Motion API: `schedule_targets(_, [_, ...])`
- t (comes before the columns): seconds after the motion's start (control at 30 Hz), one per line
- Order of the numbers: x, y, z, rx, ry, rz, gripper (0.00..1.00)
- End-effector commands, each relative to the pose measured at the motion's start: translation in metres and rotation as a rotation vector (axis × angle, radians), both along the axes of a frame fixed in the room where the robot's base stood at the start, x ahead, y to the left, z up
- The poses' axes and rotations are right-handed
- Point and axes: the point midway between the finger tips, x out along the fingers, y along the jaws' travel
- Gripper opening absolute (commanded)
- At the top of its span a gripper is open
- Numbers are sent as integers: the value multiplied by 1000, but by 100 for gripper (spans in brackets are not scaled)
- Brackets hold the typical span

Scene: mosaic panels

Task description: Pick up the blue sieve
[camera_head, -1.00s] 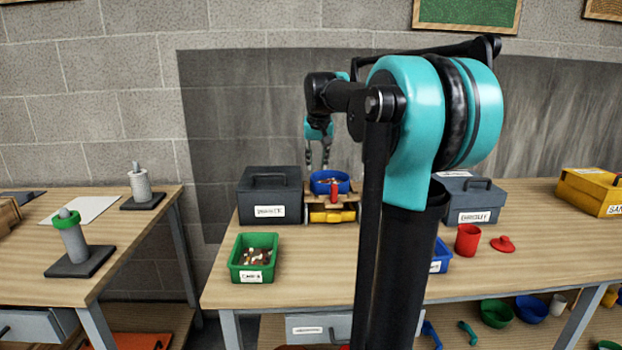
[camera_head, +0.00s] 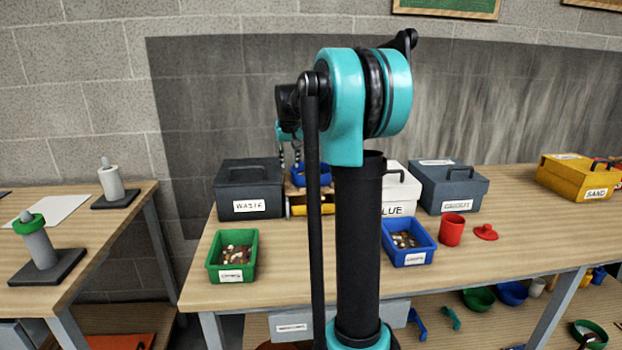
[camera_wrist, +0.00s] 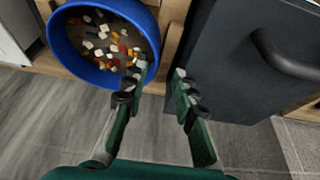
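The blue sieve (camera_head: 297,176) is round and sits on a small wooden stand (camera_head: 290,192) at the back of the workbench. My arm hides part of it in the head view. In the wrist view the sieve (camera_wrist: 62,47) is at the upper left and holds several small coloured pieces. My gripper (camera_head: 289,158) is open and empty at the sieve's left in the head view. In the wrist view my gripper (camera_wrist: 161,73) has its left fingertip over the sieve's near right rim and its right fingertip outside it. I cannot tell if either touches.
A dark grey box (camera_head: 237,210) stands left of the stand, and it fills the right of the wrist view (camera_wrist: 235,75). A green bin (camera_head: 217,262) and a blue bin (camera_head: 409,258) stand in front. A red cup (camera_head: 452,230) is farther right. The front middle bench is clear.

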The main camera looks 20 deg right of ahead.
Motion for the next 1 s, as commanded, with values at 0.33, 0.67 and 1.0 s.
schedule_targets(0.33, [12,-7,-20,0,0,-1,27])
schedule_targets(0.67, [26,-13,-50,0,0,-1,27])
schedule_targets(1.0, [26,-13,-50,0,0,0,4])
